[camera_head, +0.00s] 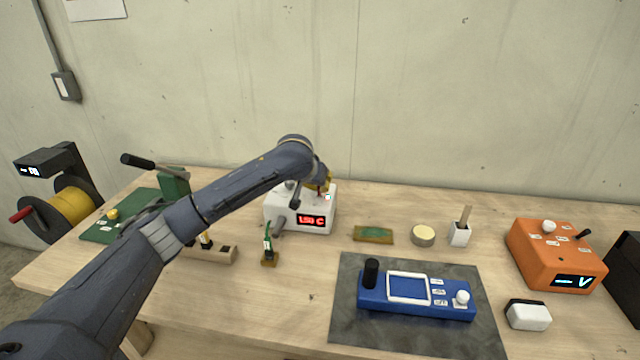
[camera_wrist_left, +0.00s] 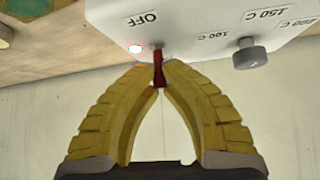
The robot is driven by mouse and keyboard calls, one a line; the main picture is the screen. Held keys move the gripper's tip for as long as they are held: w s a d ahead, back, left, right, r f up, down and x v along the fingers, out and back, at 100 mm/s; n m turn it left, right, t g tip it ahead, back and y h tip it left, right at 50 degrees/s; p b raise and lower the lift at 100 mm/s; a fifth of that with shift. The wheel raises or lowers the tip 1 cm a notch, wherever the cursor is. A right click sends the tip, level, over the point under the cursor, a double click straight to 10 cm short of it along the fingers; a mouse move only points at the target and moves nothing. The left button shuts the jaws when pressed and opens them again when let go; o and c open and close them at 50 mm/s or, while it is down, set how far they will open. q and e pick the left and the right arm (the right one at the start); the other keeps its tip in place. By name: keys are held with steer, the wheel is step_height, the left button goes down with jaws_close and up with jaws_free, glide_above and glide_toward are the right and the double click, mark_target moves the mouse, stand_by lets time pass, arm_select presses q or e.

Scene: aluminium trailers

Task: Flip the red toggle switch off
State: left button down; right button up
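A white box (camera_head: 274,214) with a lit red display reading about 150 C stands at the back of the bench. Its red toggle switch (camera_wrist_left: 157,60) shows in the left wrist view, beside the OFF label and a small glowing light (camera_wrist_left: 135,48). My left gripper (camera_wrist_left: 158,72) has yellow ribbed fingers drawn together, one on each side of the red lever, and they appear to touch it. In the head view my left gripper (camera_head: 322,186) is over the back right of the box, largely hidden by my arm. My right gripper is not in view.
A knob (camera_wrist_left: 247,54) with temperature labels sits right of the switch in the wrist view. A blue device (camera_head: 415,314) on a dark mat, a green board (camera_head: 373,235), a round tin (camera_head: 423,235) and an orange box (camera_head: 545,250) lie to the right.

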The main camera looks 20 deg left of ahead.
arm_select(q)
steer(key=t, duration=0.1)
steer(key=s+t, duration=0.1)
steer(key=t, duration=0.2)
steer(key=shift+s+d+f, duration=0.1)
steer(key=shift+s+f, duration=0.1)
steer(key=shift+s, duration=0.15)
steer(key=shift+s+m+t, duration=0.2)
steer(key=shift+m+t, duration=0.1)
steer(key=shift+t, duration=0.5)
steer(key=shift+r, duration=0.1)
steer(key=c, duration=1.5)
jaws_free()
steer(key=shift+s, duration=0.15)
steer(key=v, duration=1.1)
steer(key=shift+s+d, duration=0.15)
steer(key=shift+s, duration=0.25)
